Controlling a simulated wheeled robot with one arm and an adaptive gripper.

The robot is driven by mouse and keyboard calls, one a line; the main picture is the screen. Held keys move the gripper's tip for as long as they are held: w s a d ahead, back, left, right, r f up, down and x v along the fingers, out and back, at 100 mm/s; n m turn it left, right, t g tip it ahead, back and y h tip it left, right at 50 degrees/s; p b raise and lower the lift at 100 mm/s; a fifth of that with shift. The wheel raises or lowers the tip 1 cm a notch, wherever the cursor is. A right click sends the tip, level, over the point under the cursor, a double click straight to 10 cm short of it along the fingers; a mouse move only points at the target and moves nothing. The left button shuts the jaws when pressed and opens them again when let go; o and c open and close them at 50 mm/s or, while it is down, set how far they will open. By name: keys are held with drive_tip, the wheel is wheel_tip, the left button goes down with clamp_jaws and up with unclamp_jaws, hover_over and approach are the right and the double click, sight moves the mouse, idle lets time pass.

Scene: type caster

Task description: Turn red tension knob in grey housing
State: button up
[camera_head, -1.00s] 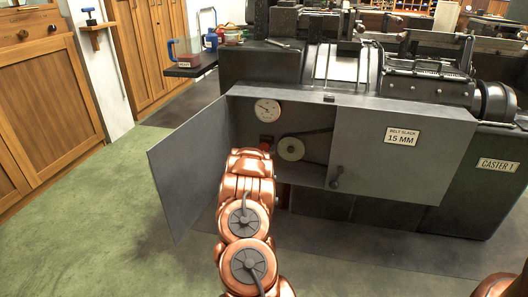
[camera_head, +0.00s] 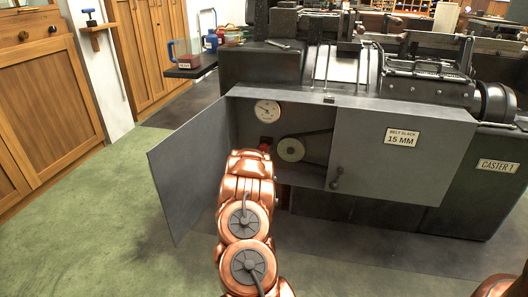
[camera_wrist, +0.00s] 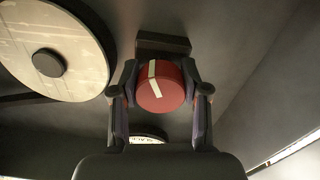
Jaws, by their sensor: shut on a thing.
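The red tension knob (camera_wrist: 162,88) sits between the fingers of my gripper (camera_wrist: 160,92) in the wrist view. The knob has a pale stripe across its face, bent at an angle. A finger touches it on each side, so my gripper is shut on it. In the head view only a small red part of the knob (camera_head: 265,141) shows above my arm, which hides the gripper. The grey housing (camera_head: 240,117) stands open, its left door swung outward.
A round pale pulley (camera_head: 291,149) with a belt is right of the knob, and it fills the upper left of the wrist view (camera_wrist: 85,75). A white dial gauge (camera_head: 267,111) is above. The open door (camera_head: 190,165) stands close left of my arm. A "BELT SLACK 15 MM" plate (camera_head: 402,137) is on the right panel.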

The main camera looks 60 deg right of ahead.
drive_tip(key=shift+m, duration=0.3)
drive_tip(key=m, duration=0.3)
drive_tip(key=shift+m, duration=0.3)
drive_tip(key=shift+w+a+m+b, duration=0.15)
drive_tip(key=shift+m+b, duration=0.75)
drive_tip(key=shift+m, duration=1.3)
drive_tip(key=o, duration=1.1)
drive_tip(key=shift+o, duration=0.2)
drive_tip(key=v, duration=1.2)
